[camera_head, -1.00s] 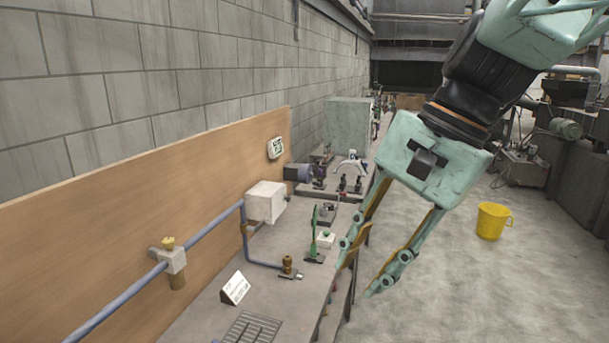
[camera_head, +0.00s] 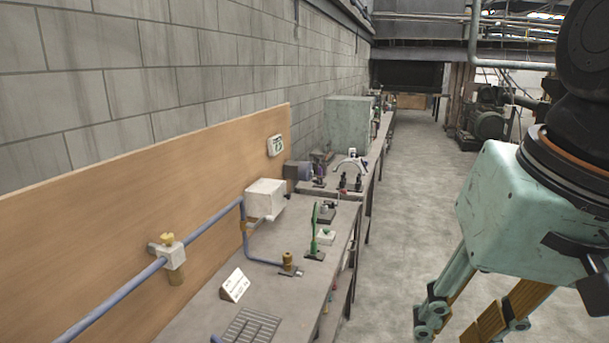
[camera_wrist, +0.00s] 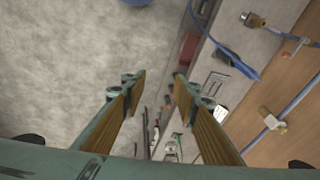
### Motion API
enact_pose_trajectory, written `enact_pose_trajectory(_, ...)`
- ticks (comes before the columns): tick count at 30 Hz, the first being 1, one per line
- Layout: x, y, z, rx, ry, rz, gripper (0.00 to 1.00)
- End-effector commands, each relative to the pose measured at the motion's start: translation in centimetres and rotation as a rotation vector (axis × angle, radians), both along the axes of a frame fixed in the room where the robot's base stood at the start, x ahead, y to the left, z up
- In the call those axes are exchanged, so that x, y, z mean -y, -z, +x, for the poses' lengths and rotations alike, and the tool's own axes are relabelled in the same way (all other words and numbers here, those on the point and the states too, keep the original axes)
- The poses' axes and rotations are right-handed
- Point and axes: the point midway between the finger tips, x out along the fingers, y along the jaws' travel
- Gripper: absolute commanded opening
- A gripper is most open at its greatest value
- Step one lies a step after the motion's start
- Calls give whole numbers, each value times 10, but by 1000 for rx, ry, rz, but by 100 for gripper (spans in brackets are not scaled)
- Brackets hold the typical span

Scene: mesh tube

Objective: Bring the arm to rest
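My gripper shows at the right edge of the head view, over the floor and to the right of the bench, with its fingertips cut off by the lower border. In the wrist view my gripper (camera_wrist: 157,82) has its two fingers spread wide apart. Nothing is between the fingertips except the distant floor and bench edge, so it is open and empty. The arm's wrist runs out of the head view at the upper right.
A grey bench (camera_head: 205,322) runs along a wooden board (camera_head: 120,228) with a blue pipe (camera_head: 208,231). On it stand a white box (camera_head: 265,199), a small white sign (camera_head: 235,284) and a green upright tool (camera_head: 314,232). The aisle floor (camera_head: 415,200) is clear.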

Motion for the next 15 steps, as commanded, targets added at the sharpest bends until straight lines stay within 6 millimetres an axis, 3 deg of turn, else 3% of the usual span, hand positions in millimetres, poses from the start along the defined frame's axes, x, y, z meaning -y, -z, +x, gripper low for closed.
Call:
enact_pose_trajectory(6,18,7,-24,56,-97,-86,28)
enact_pose_trajectory(15,31,12,-40,95,-175,-157,28)
